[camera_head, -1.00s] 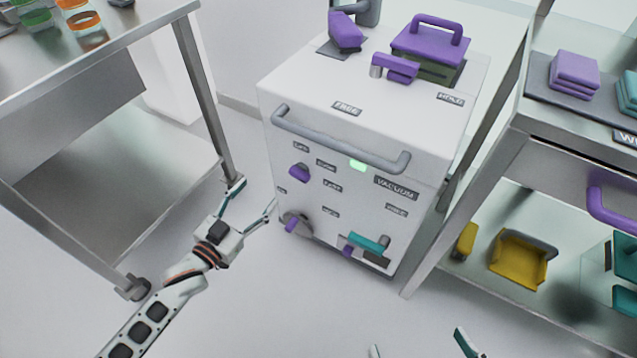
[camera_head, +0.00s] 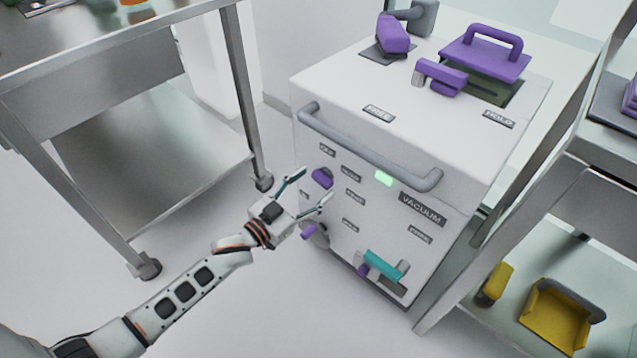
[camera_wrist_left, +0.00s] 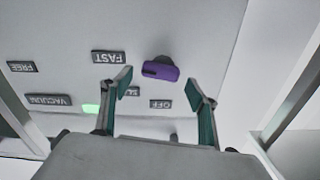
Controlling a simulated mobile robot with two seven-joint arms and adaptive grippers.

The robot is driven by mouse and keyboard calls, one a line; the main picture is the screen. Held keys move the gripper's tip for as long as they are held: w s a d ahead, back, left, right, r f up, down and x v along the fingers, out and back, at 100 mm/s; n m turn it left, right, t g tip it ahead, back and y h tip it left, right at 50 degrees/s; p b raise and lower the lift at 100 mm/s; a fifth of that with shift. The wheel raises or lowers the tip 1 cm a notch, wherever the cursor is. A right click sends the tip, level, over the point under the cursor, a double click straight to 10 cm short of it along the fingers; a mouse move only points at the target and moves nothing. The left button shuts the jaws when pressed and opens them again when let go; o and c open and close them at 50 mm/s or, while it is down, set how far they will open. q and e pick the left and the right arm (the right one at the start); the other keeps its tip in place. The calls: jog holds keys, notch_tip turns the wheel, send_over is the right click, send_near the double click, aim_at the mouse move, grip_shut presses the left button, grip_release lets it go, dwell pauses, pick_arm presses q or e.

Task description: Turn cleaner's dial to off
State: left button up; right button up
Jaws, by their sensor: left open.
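The white cleaner (camera_head: 345,100) stands ahead, with a purple dial (camera_head: 321,178) on the upper left of its front. In the left wrist view, the dial (camera_wrist_left: 160,69) lies just beyond the gap between my fingertips, with a dark mark on its left part. There the picture is upside down: the FAST label (camera_wrist_left: 110,57) is left of the dial, the OFF label (camera_wrist_left: 160,104) below it, and another label is partly hidden by a finger. My left gripper (camera_head: 313,186) is open in front of the dial; I see no contact. My right gripper is out of view.
A grey handle bar (camera_head: 365,148) juts out above the dial, and a green light (camera_head: 383,178) glows to its right. A grey wheel with a purple knob (camera_head: 309,231) sits below. A metal table (camera_head: 180,155) is left; a shelf with a yellow bin (camera_head: 555,318) is right.

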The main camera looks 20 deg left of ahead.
pick_arm(q)
jog(key=shift+x, duration=0.9)
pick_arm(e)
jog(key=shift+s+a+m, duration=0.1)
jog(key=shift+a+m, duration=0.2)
pick_arm(q)
jog(key=c, duration=1.1)
